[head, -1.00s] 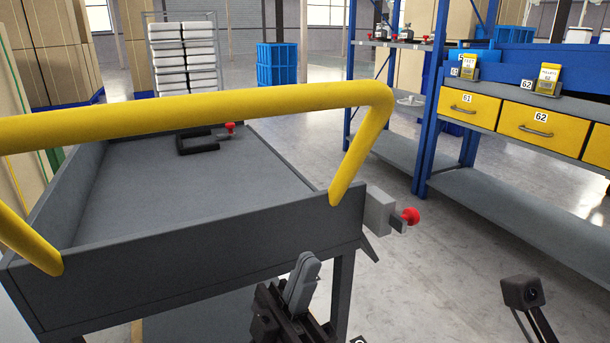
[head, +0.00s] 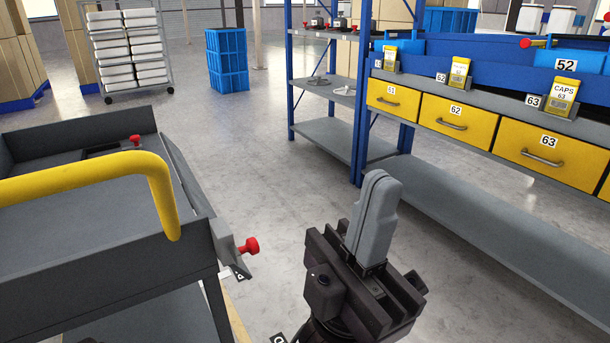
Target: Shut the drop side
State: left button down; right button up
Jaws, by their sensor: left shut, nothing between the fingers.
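The grey cart (head: 110,268) stands at the left, with a yellow push handle (head: 85,178) across its near end. The drop side (head: 186,178) shows as a narrow dark panel along the cart's right edge. It seems to slope outward, but its exact angle is hard to tell. A red latch knob (head: 249,245) sticks out at the cart's near right corner. A second red knob (head: 135,140) shows at the far end. My left gripper (head: 379,188) is shut and empty, fingers pointing up, right of the cart and apart from it. My right gripper is out of view.
A blue rack with yellow drawers (head: 475,125) and a grey lower shelf (head: 500,215) stands at the right. A blue crate stack (head: 227,60) and a trolley of white trays (head: 127,48) stand behind. Open floor (head: 260,150) lies between cart and rack.

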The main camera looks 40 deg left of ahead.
aim_at(198, 201)
jog(key=i+l, duration=0.15)
jog(key=i, duration=0.35)
jog(key=i+l+z, duration=0.1)
jog(key=i, duration=0.45)
jog(key=i+j+u, duration=0.15)
jog(key=i+u, duration=0.2)
jog(key=u, duration=0.15)
jog(key=i+u, duration=0.35)
jog(key=u, duration=0.15)
jog(key=i+l+u, duration=0.1)
jog(key=i+u, duration=0.25)
jog(key=u, duration=0.15)
jog(key=i+l+u, duration=0.25)
jog(key=u, duration=0.25)
jog(key=i+j+u, duration=0.1)
jog(key=i+u, duration=0.65)
jog(key=i+l+u, duration=0.15)
jog(key=i+u, duration=0.25)
jog(key=i, duration=0.1)
